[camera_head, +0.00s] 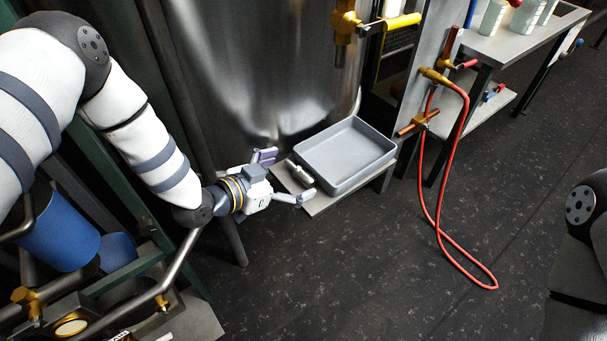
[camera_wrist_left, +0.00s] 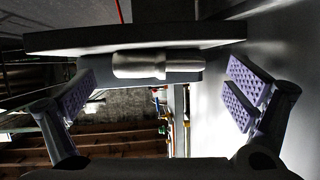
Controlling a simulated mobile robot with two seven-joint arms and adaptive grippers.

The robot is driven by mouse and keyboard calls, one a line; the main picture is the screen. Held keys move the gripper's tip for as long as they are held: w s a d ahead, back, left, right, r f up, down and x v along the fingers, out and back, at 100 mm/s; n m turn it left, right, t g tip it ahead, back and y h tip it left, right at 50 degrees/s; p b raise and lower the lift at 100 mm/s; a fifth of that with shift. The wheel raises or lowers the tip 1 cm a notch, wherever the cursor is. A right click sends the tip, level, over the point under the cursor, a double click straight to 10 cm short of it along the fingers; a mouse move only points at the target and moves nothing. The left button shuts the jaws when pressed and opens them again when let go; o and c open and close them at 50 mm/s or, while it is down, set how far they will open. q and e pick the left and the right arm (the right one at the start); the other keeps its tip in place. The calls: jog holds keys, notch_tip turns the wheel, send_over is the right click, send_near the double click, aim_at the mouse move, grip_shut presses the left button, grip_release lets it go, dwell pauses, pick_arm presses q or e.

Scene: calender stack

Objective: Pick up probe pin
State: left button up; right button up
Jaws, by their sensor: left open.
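The probe pin appears to be the small silver cylinder (camera_head: 300,173), lying on the low grey shelf (camera_head: 322,204) beside the tray. In the left wrist view the pin (camera_wrist_left: 157,66) is a stepped metal cylinder lying crosswise ahead of the fingers. My left gripper (camera_head: 286,177) is open, with its fingers spread on either side of the pin's near end. In the left wrist view its purple ridged pads (camera_wrist_left: 160,94) are wide apart, with nothing held between them. My right gripper is not in view.
A grey rectangular tray (camera_head: 345,152) stands on the shelf just right of the pin. A large metal tank (camera_head: 245,75) rises behind. A red hose (camera_head: 455,180) hangs to the right, near a bench (camera_head: 515,40). The dark floor (camera_head: 340,280) in front is clear.

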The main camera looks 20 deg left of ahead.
pick_arm(q)
jog(key=shift+w+d+f, duration=0.15)
jog(key=shift+w+f, duration=0.05)
jog(key=shift+f, duration=0.05)
jog(key=shift+s+r, duration=0.1)
jog(key=c, duration=2.2)
